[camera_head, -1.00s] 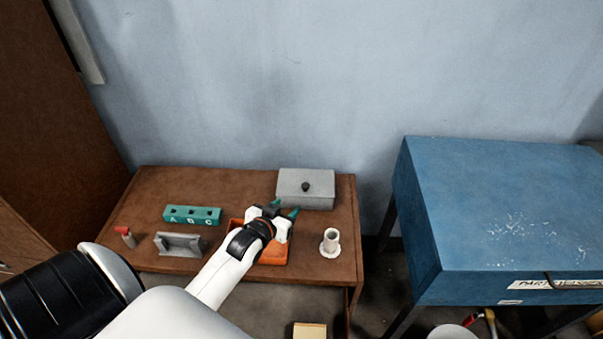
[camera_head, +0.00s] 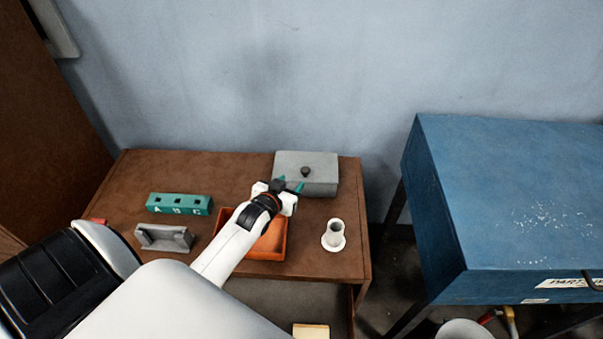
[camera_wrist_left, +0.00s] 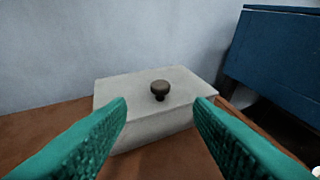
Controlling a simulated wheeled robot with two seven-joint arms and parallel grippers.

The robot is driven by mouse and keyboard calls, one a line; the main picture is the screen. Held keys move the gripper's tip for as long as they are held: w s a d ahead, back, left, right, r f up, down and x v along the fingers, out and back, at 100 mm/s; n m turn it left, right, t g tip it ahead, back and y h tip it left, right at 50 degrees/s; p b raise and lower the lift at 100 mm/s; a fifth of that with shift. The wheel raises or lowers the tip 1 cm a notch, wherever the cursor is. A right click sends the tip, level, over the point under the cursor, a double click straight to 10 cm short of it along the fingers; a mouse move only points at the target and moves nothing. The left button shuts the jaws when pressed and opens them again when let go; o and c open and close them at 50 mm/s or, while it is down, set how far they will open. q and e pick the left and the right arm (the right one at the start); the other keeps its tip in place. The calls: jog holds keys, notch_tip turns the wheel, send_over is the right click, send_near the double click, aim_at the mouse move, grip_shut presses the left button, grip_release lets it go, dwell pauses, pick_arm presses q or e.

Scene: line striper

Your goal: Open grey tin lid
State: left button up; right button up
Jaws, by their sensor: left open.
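The grey tin (camera_head: 322,181) stands at the back right of the brown table, with its lid on and a dark round knob (camera_head: 305,172) on top. In the left wrist view the tin (camera_wrist_left: 140,100) is straight ahead, and its knob (camera_wrist_left: 160,89) lies between and beyond the two fingers. My left gripper (camera_head: 290,185) has green fingers and is open and empty. In the head view it is at the front left of the tin, close to the knob. In the wrist view the fingers (camera_wrist_left: 160,120) are spread wide and do not touch the knob. My right gripper is not in view.
An orange tray (camera_head: 268,244) lies under my left forearm. A green block with lettered holes (camera_head: 180,204), a grey bracket (camera_head: 163,238) and a white flanged tube (camera_head: 334,234) stand on the table (camera_head: 232,173). A blue cabinet (camera_head: 500,190) stands to the right.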

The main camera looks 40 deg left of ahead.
aim_at(304, 171)
pick_arm(q)
jog(key=x, duration=0.8)
jog(key=shift+w, duration=0.25)
jog(key=shift+c, duration=0.6)
grip_shut()
